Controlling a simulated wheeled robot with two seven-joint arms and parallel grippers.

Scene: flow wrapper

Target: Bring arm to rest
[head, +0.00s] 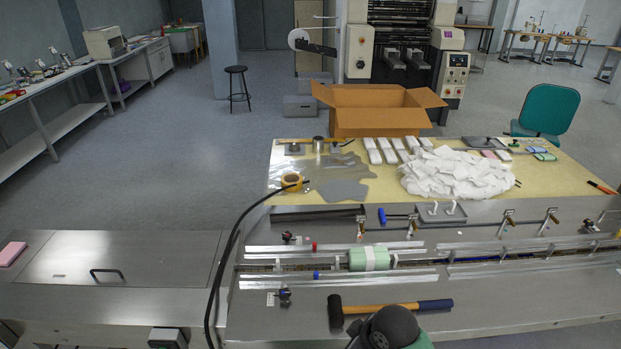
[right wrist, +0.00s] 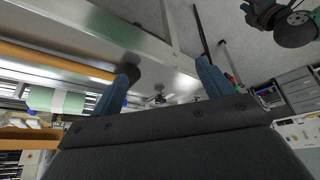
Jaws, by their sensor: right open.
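My right gripper (right wrist: 165,72) shows in the right wrist view with its two blue fingers spread apart and nothing between them. In the head view only a dark rounded part of my right arm shows at the bottom edge, in front of the machine bed. The fingers themselves do not show there. My left gripper is not seen in the head view. Dark parts at the top right corner of the right wrist view cannot be made out clearly.
A mallet (head: 390,307) lies on the steel bed (head: 500,300) just beyond my right arm. A green pack with a white band (head: 370,258) sits in the machine's channel. Behind are a pile of white packets (head: 460,174) and an open carton (head: 380,118).

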